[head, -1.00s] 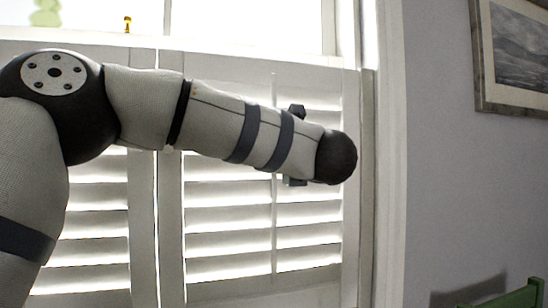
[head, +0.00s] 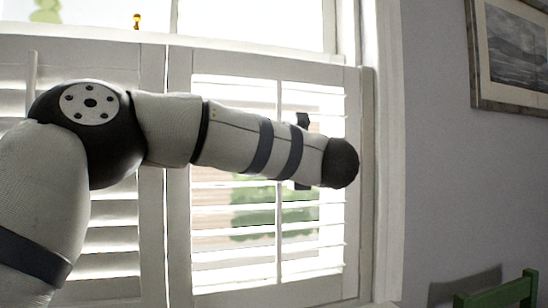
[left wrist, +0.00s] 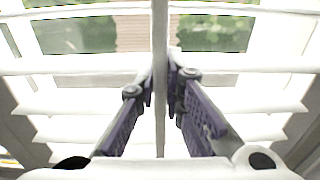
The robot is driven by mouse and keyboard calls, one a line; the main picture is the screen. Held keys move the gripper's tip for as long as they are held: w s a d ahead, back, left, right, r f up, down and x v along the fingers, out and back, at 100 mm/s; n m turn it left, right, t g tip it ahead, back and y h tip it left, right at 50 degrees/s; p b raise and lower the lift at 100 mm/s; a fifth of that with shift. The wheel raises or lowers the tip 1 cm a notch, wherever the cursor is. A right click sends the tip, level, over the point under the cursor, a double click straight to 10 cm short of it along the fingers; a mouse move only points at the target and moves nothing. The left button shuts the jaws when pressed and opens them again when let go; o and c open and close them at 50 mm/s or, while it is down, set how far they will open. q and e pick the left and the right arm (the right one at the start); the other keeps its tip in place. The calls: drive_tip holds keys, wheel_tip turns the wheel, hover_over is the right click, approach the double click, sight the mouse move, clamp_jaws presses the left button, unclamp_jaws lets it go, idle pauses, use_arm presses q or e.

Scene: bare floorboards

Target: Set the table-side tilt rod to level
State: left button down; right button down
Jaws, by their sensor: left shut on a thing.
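The tilt rod (head: 279,240) is a thin white upright bar in front of the right-hand shutter panel (head: 358,230). It also runs up the middle of the left wrist view (left wrist: 160,60). My left gripper (left wrist: 163,85) has its two purple-grey fingers on either side of the rod and is shut on it. In the head view my left arm covers the rod's middle and most of the gripper. The slats (head: 225,262) of this panel stand open, near level, with greenery and brick showing between them. My right gripper is in neither view.
A left-hand shutter panel (head: 152,220) stands beside it, its slats more closed. A small yellow figure (head: 137,21) stands above the shutters. A green chair (head: 505,293) is at the lower right, below a framed picture (head: 512,50) on the grey wall.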

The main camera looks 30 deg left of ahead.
use_arm(q)
drive_tip(key=shift+f, duration=0.3)
drive_tip(key=shift+r, duration=0.15)
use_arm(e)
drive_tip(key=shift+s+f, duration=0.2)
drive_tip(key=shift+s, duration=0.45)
use_arm(q)
drive_tip(key=c, duration=1.7)
unclamp_jaws()
drive_tip(key=v, duration=1.2)
